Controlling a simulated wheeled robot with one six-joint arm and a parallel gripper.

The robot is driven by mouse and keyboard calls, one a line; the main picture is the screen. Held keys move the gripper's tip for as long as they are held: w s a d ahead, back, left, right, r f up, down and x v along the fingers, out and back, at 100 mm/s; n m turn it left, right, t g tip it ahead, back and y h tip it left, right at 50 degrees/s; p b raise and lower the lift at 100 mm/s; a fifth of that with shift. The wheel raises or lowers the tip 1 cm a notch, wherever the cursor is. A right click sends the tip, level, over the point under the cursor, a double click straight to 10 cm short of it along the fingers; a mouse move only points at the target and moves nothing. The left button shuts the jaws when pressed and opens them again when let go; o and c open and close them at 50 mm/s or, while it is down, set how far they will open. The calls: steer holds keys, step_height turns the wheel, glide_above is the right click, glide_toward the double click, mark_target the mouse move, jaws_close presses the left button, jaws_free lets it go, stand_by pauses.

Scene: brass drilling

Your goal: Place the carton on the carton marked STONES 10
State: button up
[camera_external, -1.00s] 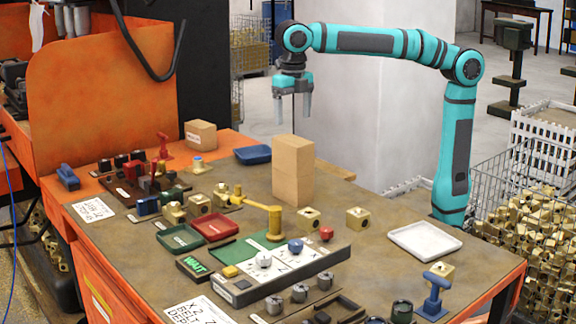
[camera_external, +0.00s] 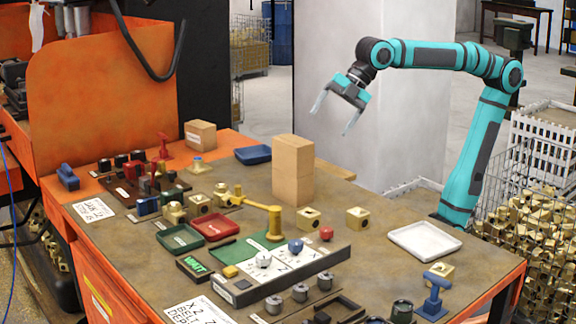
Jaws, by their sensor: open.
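Two plain tan cartons stand one on the other near the back middle of the bench. The upper carton (camera_external: 293,157) rests squarely on the lower carton (camera_external: 292,188). No marking can be read on the faces I see. A smaller carton (camera_external: 200,135) with a pale label stands apart at the back left; its label is too small to read. My gripper (camera_external: 332,121) is open and empty, in the air above and to the right of the stack. Its fingers are spread and tilted down to the left, clear of the cartons.
A blue tray (camera_external: 253,155) lies behind the stack, left of it. A yellow lever (camera_external: 262,207) and several brass blocks stand in front. A white tray (camera_external: 424,240) lies at the right. Red (camera_external: 212,227) and green (camera_external: 180,238) trays lie front left.

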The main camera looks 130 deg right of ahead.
steer(key=s+a+m+t+y, duration=0.1)
steer(key=s+a+m+t, duration=0.9)
steer(key=s, duration=0.3)
steer(key=shift+a+f+y, duration=0.15)
steer(key=shift+f+y, duration=0.2)
steer(key=shift+y, duration=0.05)
stand_by(6.3)
